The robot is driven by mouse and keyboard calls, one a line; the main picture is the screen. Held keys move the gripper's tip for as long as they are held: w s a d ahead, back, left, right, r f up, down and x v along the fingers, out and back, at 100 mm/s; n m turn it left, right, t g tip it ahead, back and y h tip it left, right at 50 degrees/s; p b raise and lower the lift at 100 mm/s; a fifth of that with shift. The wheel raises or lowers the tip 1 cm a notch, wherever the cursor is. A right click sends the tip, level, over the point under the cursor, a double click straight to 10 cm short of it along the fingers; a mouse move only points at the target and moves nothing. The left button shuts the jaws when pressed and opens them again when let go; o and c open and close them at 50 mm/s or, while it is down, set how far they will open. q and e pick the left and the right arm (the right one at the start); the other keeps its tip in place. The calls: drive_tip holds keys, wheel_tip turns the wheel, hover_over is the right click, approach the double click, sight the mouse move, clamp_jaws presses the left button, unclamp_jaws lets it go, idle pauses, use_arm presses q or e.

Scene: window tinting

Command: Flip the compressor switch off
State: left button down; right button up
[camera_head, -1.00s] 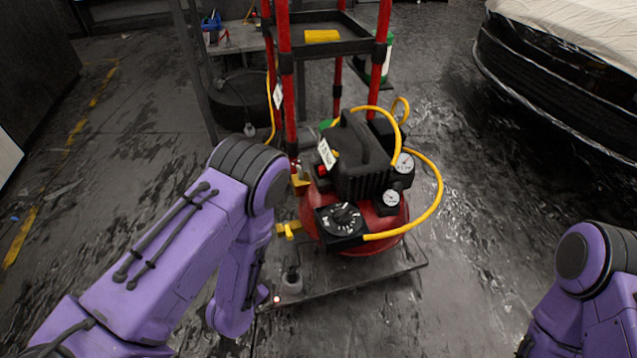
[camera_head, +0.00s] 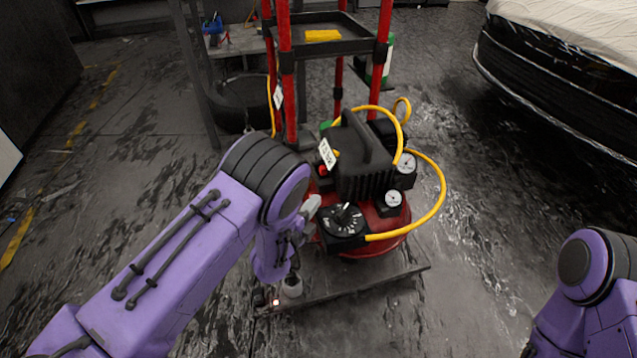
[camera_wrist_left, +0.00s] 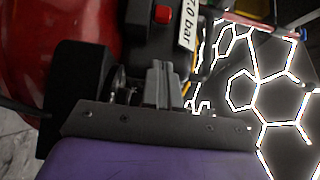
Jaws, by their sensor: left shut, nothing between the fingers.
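The compressor (camera_head: 365,165) stands on a trolley's low platform, with a black motor housing over a red tank. Its small red switch (camera_head: 322,170) is on the left side of the housing beside a white label. In the left wrist view the red switch (camera_wrist_left: 162,14) sits on a black panel, ahead of the fingers and apart from them. My left gripper (camera_head: 312,206) is shut and empty, left of the compressor, below the switch and near the black dial; its closed fingers also show in the left wrist view (camera_wrist_left: 166,82). My right gripper is out of view.
The black dial (camera_head: 343,222), gauges (camera_head: 393,198) and looping yellow hose (camera_head: 437,205) crowd the compressor's front and right. Red trolley posts (camera_head: 284,75) rise behind it. A covered car (camera_head: 565,75) is at the far right. Floor between compressor and car is clear.

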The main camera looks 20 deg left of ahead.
sight(319, 170)
use_arm(q)
drive_tip(key=w, duration=0.2)
drive_tip(key=w+b, duration=0.1)
drive_tip(key=w, duration=0.1)
drive_tip(key=w+d, duration=0.1)
drive_tip(key=shift+w+f+b, duration=0.15)
drive_tip(key=shift+w+b, duration=0.2)
drive_tip(key=shift+w, duration=0.05)
drive_tip(key=w+a, duration=0.1)
drive_tip(key=w+a+b, duration=0.1)
drive_tip(key=w, duration=0.1)
drive_tip(key=shift+w+a, duration=0.1)
drive_tip(key=shift+w, duration=0.05)
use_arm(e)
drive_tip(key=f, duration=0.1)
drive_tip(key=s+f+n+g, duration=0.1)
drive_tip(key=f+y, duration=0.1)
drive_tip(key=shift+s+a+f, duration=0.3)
use_arm(q)
drive_tip(key=w+a, duration=0.1)
drive_tip(key=w+b, duration=0.1)
drive_tip(key=shift+w+a, duration=0.35)
drive_tip(key=shift+a, duration=0.05)
drive_tip(key=shift+w+a+r, duration=0.1)
drive_tip(key=shift+a+r, duration=0.05)
drive_tip(key=shift+r, duration=0.1)
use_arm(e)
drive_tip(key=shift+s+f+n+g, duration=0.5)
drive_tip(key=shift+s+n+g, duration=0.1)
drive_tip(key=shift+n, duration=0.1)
